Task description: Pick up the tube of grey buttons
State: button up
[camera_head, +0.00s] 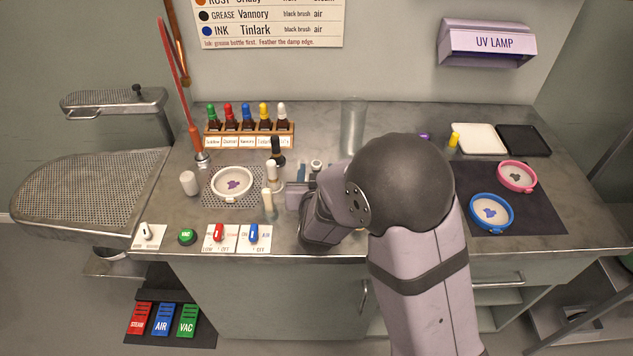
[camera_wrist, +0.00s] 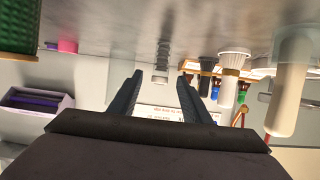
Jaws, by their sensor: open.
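A small upright grey, ribbed tube (camera_wrist: 162,62) stands on the bench in the wrist view, which shows the bench upside down. It looks like the tube of grey buttons, though the buttons are too small to make out. In the head view a small pale-topped tube (camera_head: 316,165) just beyond my gripper seems to be the same one. My gripper (camera_wrist: 160,92) is open and empty. Its two dark fingers reach toward the tube, which lies ahead between them and apart from them. In the head view my wrist and arm hide much of the bench around it.
A bottle rack (camera_head: 250,131) and a clear cylinder (camera_head: 353,125) stand behind. A green cylinder (camera_wrist: 18,25) is near on the wrist view's left. Hoops (camera_head: 491,212) lie at right.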

jog(key=shift+w, duration=0.25)
jog(key=shift+p+x, duration=1.15)
jog(key=shift+x, duration=2.35)
jog(key=shift+r, duration=0.1)
jog(key=shift+c, duration=0.4)
grip_shut()
jog(key=shift+r, duration=0.1)
